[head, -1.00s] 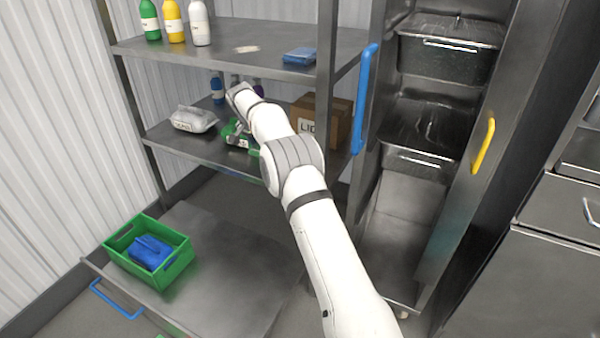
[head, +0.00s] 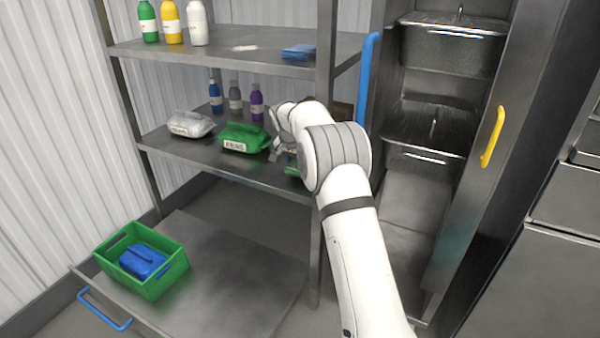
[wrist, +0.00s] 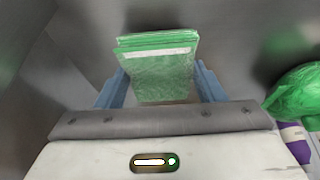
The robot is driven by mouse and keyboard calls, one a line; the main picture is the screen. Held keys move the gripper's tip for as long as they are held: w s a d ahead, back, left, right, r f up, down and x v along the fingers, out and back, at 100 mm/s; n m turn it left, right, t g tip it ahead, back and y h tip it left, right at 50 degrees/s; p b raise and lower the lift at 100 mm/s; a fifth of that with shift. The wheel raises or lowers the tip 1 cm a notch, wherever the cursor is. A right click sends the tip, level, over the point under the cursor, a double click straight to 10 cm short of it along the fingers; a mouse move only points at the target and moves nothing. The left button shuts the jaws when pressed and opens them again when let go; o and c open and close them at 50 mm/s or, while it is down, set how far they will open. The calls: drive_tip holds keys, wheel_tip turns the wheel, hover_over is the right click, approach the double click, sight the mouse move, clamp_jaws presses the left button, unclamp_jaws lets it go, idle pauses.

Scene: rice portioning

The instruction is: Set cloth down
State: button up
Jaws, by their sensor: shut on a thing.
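A folded green cloth (wrist: 160,75) sits between the blue fingers of my gripper (wrist: 162,82) in the wrist view. The gripper is shut on it. In the head view my gripper (head: 284,150) is at the right part of the middle shelf (head: 205,158), partly hidden by my arm. A bit of the green cloth (head: 291,165) shows below it, near the shelf's front edge. I cannot tell whether the cloth touches the shelf. A folded blue cloth (head: 298,52) lies on the top shelf.
A green bag (head: 243,139) is just left of my gripper, with a white bag (head: 190,124) further left. Bottles (head: 235,97) stand behind. A green crate (head: 170,275) with a blue item stands low on the left. A blue handle (head: 368,80) is at right.

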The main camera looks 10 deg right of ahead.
wheel_tip(320, 180, down, 2)
drive_tip(key=shift+d+f+b, duration=0.15)
drive_tip(key=shift+b, duration=0.35)
drive_tip(key=shift+s, duration=0.1)
drive_tip(key=o, duration=1.3)
drive_tip(key=shift+c, duration=0.2)
drive_tip(key=p+v, duration=0.3)
drive_tip(key=v, duration=0.4)
drive_tip(key=shift+s+r, duration=0.1)
drive_tip(key=shift+r, duration=0.3)
